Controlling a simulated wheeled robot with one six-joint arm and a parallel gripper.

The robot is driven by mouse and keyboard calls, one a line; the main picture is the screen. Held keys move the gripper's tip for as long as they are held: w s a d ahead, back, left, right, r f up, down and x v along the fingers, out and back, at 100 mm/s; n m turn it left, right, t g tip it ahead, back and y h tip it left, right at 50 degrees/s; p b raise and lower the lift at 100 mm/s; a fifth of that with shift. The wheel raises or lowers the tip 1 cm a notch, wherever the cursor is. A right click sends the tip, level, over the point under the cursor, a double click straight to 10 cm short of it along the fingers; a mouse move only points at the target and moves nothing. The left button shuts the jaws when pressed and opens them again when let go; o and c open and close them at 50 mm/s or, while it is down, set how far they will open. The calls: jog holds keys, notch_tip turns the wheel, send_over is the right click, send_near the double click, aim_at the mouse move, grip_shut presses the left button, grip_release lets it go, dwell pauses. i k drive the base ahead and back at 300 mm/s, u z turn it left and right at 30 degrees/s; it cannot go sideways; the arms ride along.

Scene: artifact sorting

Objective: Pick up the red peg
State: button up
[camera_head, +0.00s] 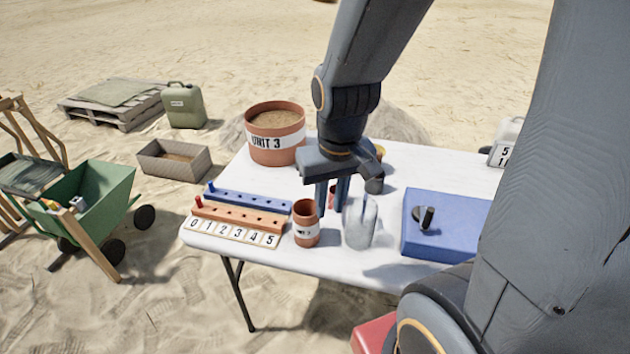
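The red peg (198,203) stands upright at the left end of the orange peg board (247,217), near the table's left front corner. A number strip (233,235) marked 0 to 5 lies along the board's front. My gripper (331,207) points down over the middle of the table, well to the right of the red peg. Its two fingers are apart. A small reddish object (332,194) shows between or behind the fingers; they partly hide it, and I cannot tell what it is.
A blue peg board (250,201) with a blue peg (211,186) lies behind the orange one. A terracotta cup (306,230) and a clear jar (361,225) stand near the gripper. A large pot (275,150) stands behind, a blue case (440,240) to the right.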

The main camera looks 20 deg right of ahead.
aim_at(199, 202)
jog(key=u, duration=0.15)
jog(key=k, duration=0.45)
jog(key=u, duration=1.45)
jog(key=i, duration=0.55)
jog(key=z, duration=0.7)
jog(key=i, duration=0.45)
jog(key=z, duration=0.55)
